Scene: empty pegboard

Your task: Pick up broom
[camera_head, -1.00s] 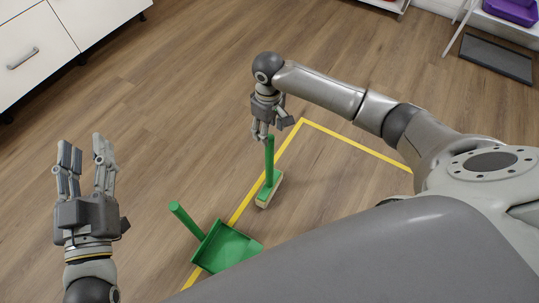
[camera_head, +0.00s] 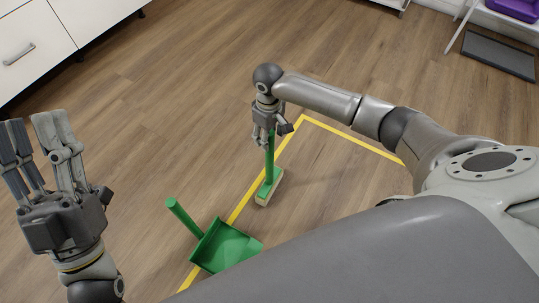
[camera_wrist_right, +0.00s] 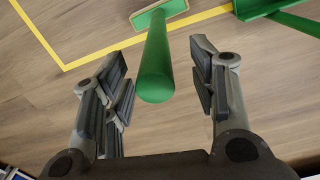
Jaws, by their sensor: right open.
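The green broom (camera_head: 269,172) stands on the floor with its handle upright and its head at the yellow line. My right gripper (camera_head: 268,137) is at the top of the handle, pointing down. In the right wrist view the broom handle (camera_wrist_right: 157,66) sits between the two open fingers of the right gripper (camera_wrist_right: 158,85), with a gap on each side. My left gripper (camera_head: 40,150) is open and empty at the left, fingers up, away from the broom.
A green dustpan (camera_head: 225,246) with an upright handle stands near the broom, and part of it shows in the right wrist view (camera_wrist_right: 262,8). Yellow tape (camera_head: 350,138) marks the floor. White drawers (camera_head: 35,45) stand top left, and a dark mat (camera_head: 499,56) lies top right.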

